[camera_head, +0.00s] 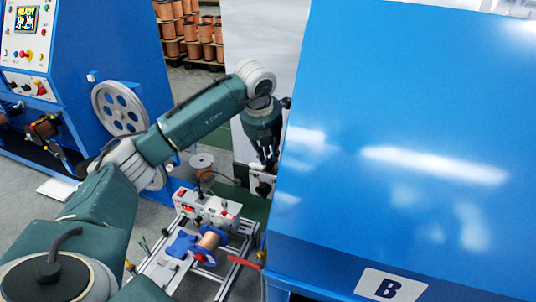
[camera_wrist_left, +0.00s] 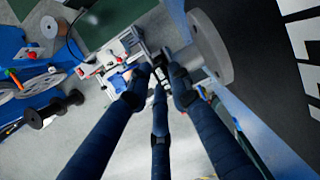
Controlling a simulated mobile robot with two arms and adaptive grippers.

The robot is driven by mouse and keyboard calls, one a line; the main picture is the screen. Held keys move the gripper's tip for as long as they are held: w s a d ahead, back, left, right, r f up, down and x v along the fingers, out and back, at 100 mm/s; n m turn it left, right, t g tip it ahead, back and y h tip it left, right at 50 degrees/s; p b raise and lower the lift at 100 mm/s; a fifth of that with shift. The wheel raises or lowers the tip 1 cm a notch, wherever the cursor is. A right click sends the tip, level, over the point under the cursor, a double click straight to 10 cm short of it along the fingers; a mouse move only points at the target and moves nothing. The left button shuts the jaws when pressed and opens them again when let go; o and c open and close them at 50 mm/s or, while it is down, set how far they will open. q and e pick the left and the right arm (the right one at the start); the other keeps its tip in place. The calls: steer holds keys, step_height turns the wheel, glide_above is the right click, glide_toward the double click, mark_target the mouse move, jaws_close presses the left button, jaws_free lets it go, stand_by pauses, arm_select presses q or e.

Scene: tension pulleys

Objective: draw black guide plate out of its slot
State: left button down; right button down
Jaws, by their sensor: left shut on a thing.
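My left gripper (camera_head: 267,160) reaches down beside the left edge of the big blue cabinet. In the left wrist view its three dark fingers (camera_wrist_left: 160,80) come together on a small dark piece, the black guide plate (camera_wrist_left: 158,74). The fingers hide most of the plate. I cannot tell how much of it sits in its slot, as the slot is hidden too. A grey round part (camera_wrist_left: 211,48) is close beside the fingertips. My right gripper is in neither view.
The blue cabinet (camera_head: 400,110) marked B fills the right side. A bench winder with a copper spool (camera_head: 211,238) stands below my left arm. A blue machine with a grey handwheel (camera_head: 120,108) is at the left. Copper spools (camera_head: 190,30) are stacked at the back.

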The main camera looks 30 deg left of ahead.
arm_select(q)
steer(key=shift+r+p, duration=0.35)
steer(key=shift+r, duration=0.3)
steer(key=shift+r+p, duration=1.05)
steer(key=shift+r, duration=0.35)
steer(key=shift+r+p, duration=0.6)
steer(key=shift+r, duration=0.35)
steer(key=shift+r, duration=0.1)
steer(key=shift+r+p, duration=1.4)
steer(key=shift+r, duration=0.5)
